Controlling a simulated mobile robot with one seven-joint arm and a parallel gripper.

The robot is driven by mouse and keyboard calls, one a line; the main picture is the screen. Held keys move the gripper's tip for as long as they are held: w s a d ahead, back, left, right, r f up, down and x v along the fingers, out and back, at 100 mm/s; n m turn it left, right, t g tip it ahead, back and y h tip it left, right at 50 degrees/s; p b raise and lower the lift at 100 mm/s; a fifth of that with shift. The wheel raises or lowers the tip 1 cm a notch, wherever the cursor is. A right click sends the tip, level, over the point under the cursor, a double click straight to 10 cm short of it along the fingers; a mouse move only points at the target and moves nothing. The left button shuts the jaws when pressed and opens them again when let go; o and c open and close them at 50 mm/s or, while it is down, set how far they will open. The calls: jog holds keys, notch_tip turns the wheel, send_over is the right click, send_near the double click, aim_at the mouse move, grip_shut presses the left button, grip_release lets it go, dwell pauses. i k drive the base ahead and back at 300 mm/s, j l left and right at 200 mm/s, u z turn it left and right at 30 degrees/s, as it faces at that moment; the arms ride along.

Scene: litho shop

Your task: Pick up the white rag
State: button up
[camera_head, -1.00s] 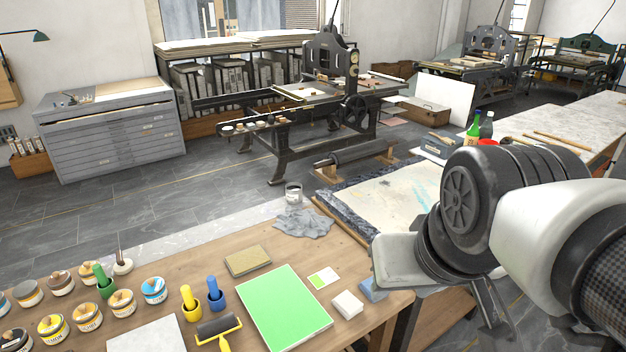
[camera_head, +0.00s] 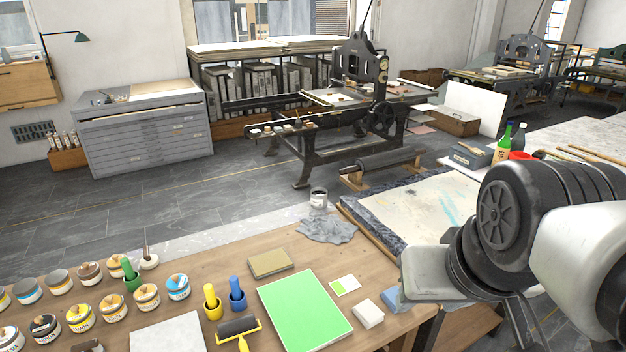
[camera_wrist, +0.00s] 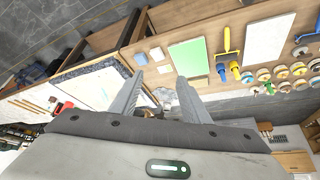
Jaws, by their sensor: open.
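A small white folded-looking pad (camera_head: 368,313) lies on the wooden table near its right edge; it also shows in the wrist view (camera_wrist: 157,54). A crumpled grey cloth (camera_head: 326,230) lies at the table's far edge. I cannot tell for certain which of the two is the rag. My gripper (camera_wrist: 160,74) is open and empty, its fingers pointing over the table from above. In the head view my arm is at the right, apart from both things, and hides part of the stone bed.
A blue pad (camera_head: 392,299) is beside the white one. A green board (camera_head: 305,312), a tan sponge (camera_head: 270,262), a small card (camera_head: 345,285), a roller (camera_head: 238,327) and several ink tins crowd the table. A metal can (camera_head: 318,197) stands behind the grey cloth.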

aim_at(366, 312)
jog(key=i+l+u, duration=0.25)
jog(key=l+u, duration=0.25)
jog(key=i+l+u, duration=0.25)
jog(key=l, duration=0.25)
jog(key=l+u, duration=0.25)
jog(key=l, duration=0.1)
